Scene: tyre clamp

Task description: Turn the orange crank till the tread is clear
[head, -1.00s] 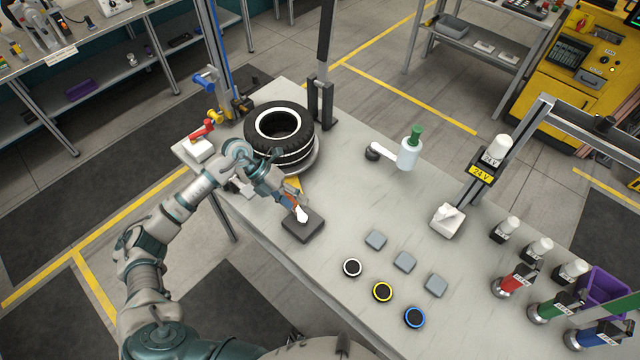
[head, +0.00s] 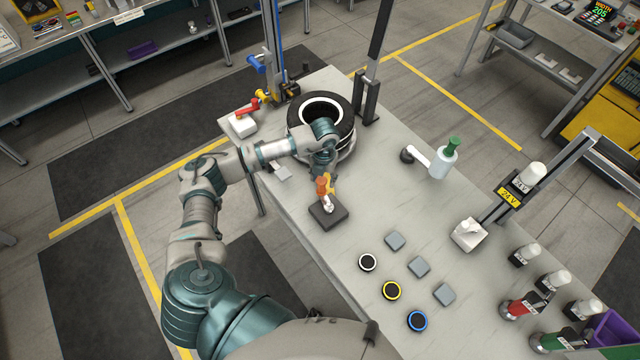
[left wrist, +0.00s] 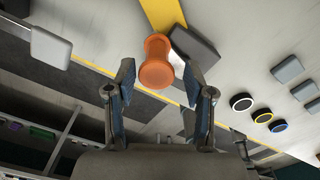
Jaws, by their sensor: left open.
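My left gripper (head: 323,174) is just above the handle, pointing down, with my wrist covering part of the tyre. In the left wrist view the orange handle (left wrist: 156,65) lies between and slightly beyond the tips of my open left gripper (left wrist: 158,80). Neither finger visibly touches it. I cannot tell how the clamp sits against the tread. My right gripper is not in view.
A red-handled lever (head: 247,107) is at the left corner, a dark upright post (head: 368,95) behind the tyre. Rings and grey pads (head: 419,267) lie to the right.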

